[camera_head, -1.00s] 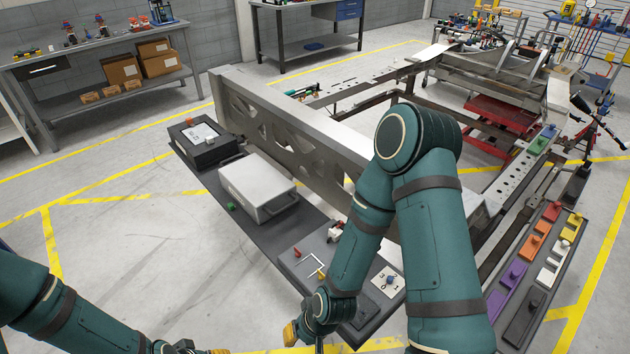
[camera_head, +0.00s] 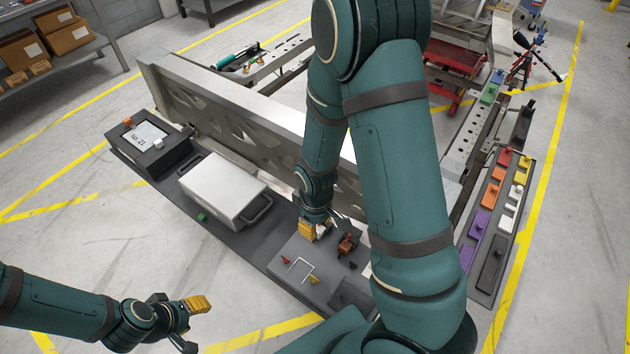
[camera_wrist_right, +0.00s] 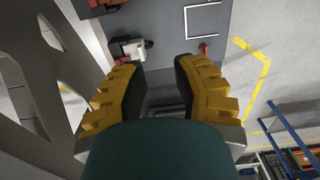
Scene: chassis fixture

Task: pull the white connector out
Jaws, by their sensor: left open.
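The white connector (camera_wrist_right: 133,50) shows in the right wrist view as a small white block beside a dark fitting on the grey panel. It lies beyond the left finger of my right gripper (camera_wrist_right: 156,88), whose two yellow-and-black fingers are apart with nothing between them. In the head view my right gripper (camera_head: 310,230) is low over the panel, close to the connector and partly hiding it. A brown-orange piece (camera_head: 347,243) is just right of this gripper. My left gripper (camera_head: 192,317) is open and empty over the floor at the lower left.
A white box (camera_head: 222,190) and a black box with a label (camera_head: 150,145) stand on the dark bench. A perforated metal beam (camera_head: 235,105) runs behind. Coloured blocks (camera_head: 490,195) line the right side.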

